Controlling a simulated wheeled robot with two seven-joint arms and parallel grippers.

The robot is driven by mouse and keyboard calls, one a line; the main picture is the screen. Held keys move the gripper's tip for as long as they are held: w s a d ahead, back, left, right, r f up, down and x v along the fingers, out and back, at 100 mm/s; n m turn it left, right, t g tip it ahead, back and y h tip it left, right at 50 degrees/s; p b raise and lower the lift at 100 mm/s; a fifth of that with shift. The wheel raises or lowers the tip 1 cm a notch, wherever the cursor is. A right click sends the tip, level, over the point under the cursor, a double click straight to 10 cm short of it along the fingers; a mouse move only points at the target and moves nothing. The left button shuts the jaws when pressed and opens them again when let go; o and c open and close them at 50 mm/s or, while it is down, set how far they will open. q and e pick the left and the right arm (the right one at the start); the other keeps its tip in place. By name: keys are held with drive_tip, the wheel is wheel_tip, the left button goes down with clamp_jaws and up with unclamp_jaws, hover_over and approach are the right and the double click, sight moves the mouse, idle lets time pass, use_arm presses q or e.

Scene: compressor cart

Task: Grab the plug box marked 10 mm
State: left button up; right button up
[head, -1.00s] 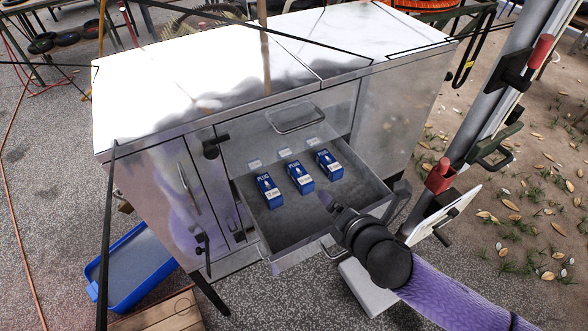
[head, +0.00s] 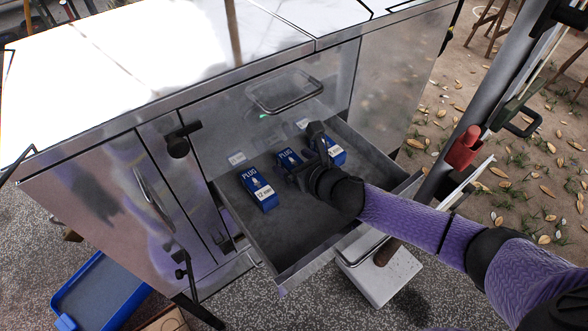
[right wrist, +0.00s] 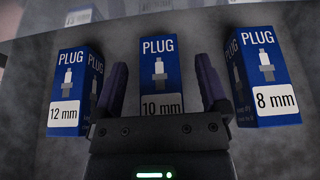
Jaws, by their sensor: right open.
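Three blue plug boxes lie in the open drawer (head: 315,225). In the right wrist view the box marked 10 mm (right wrist: 160,70) is in the middle, the 12 mm box (right wrist: 75,92) at left and the 8 mm box (right wrist: 263,80) at right. In the head view the 12 mm box (head: 259,190) shows plainly; the 10 mm box (head: 288,160) and the 8 mm box (head: 337,154) are partly covered by my right gripper (head: 303,157). In the right wrist view my right gripper (right wrist: 160,90) is open, its fingers on either side of the 10 mm box's near part. Contact cannot be told.
The metal cabinet (head: 90,185) stands around the drawer, with a bar handle (head: 285,95) above it. The drawer walls enclose the boxes. A red holder on a post (head: 464,148) is at right. A blue tray (head: 103,293) is on the ground at lower left.

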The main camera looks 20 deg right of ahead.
clamp_jaws()
idle(0.3)
drive_tip(key=shift+r, duration=0.15)
